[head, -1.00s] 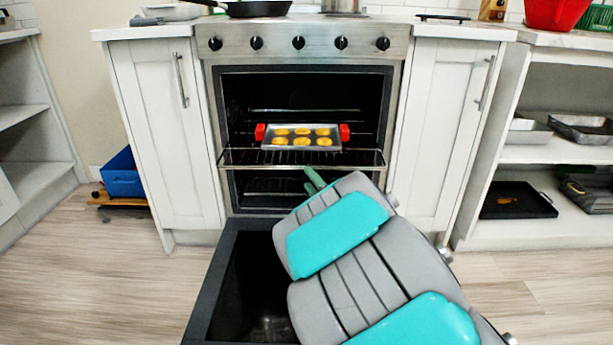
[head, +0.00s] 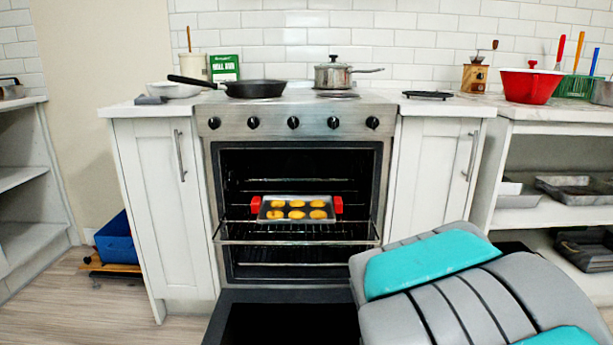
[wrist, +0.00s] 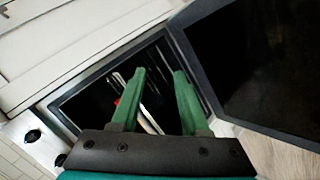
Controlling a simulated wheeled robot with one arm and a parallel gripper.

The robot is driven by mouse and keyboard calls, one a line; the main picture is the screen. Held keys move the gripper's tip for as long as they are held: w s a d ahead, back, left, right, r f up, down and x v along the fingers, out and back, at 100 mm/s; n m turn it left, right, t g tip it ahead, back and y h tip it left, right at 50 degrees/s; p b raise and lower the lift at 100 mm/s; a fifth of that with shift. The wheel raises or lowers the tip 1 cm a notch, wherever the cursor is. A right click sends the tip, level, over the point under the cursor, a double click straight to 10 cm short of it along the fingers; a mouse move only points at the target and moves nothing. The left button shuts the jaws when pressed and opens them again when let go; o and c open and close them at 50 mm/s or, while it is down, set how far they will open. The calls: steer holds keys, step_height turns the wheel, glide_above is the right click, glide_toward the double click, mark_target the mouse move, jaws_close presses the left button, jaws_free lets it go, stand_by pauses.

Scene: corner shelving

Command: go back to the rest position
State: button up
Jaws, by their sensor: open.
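My gripper (wrist: 159,78) shows in the wrist view, its two green fingers apart with nothing between them. In the head view my grey and turquoise arm fills the lower right, and the gripper is hidden there. The oven (head: 294,98) stands open. A metal baking tray (head: 296,202) with red end handles and several yellow round pieces lies on its rack, apart from my arm.
The lowered oven door (head: 265,325) juts out in front; it also shows in the wrist view (wrist: 265,65). A black frying pan (head: 256,89) and a lidded pot (head: 333,73) stand on the stove. A blue bin (head: 118,240) is at left. Open shelves with pans are at right.

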steer(key=s+a+r+m+g+y+p, duration=0.1)
steer(key=s+m+g, duration=0.3)
steer(key=s, duration=1.5)
steer(key=s+a+r+m+g+y+p, duration=0.1)
steer(key=s+m+g+p, duration=0.3)
steer(key=s, duration=1.4)
steer(key=r+m+g, duration=0.1)
steer(key=g, duration=0.3)
steer(key=shift+s+a+r+m, duration=0.2)
steer(key=shift+s+r+m, duration=0.1)
steer(key=shift+s+r, duration=0.1)
